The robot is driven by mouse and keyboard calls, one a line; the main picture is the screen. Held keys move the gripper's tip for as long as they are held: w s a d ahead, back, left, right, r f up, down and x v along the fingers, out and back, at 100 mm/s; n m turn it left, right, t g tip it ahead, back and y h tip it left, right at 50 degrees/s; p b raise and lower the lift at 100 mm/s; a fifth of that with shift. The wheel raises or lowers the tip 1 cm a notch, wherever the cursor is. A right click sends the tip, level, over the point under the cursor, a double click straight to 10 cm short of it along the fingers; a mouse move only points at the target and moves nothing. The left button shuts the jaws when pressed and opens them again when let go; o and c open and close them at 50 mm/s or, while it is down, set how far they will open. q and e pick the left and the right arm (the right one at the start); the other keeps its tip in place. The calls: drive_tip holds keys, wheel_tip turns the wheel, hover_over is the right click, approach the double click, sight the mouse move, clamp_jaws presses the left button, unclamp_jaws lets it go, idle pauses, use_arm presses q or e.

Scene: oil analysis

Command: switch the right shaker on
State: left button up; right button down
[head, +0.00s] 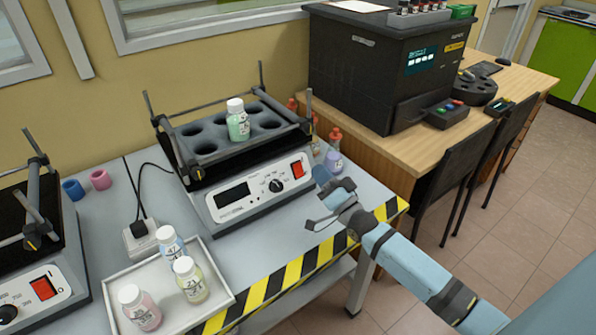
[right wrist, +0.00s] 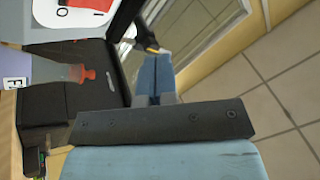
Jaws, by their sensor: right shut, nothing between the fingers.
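The right shaker (head: 258,190) stands on the grey table in the head view, with a dark display, a black knob and a red switch (head: 297,169) at the right of its front panel. A bottle with green contents (head: 238,122) sits in its holed tray. The red switch also shows at the top edge of the right wrist view (right wrist: 88,3), partly cut off, between O and I marks. My right gripper (head: 322,175) is shut and empty, just right of the switch and apart from it. Its blue fingers (right wrist: 155,62) are together in the wrist view. My left gripper is not in view.
Small bottles with red caps (head: 333,150) stand close behind my right gripper. A white tray (head: 221,284) with several bottles lies in front left. Another shaker (head: 60,266) stands at the left. A dark machine (head: 385,70) is at the back right.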

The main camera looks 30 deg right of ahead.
sight(299, 170)
use_arm(q)
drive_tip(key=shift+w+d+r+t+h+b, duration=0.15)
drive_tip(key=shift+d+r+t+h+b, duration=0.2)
drive_tip(key=shift+b, duration=0.8)
use_arm(e)
drive_tip(key=w, duration=0.1)
drive_tip(key=w+f, duration=0.1)
drive_tip(key=w, duration=0.3)
drive_tip(key=shift+a+f, duration=0.2)
drive_tip(key=shift+f, duration=0.2)
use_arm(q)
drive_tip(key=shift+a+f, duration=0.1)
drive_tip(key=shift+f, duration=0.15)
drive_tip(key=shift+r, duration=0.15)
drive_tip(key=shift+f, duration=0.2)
use_arm(e)
drive_tip(key=shift+w+f, duration=0.2)
drive_tip(key=shift+w, duration=0.15)
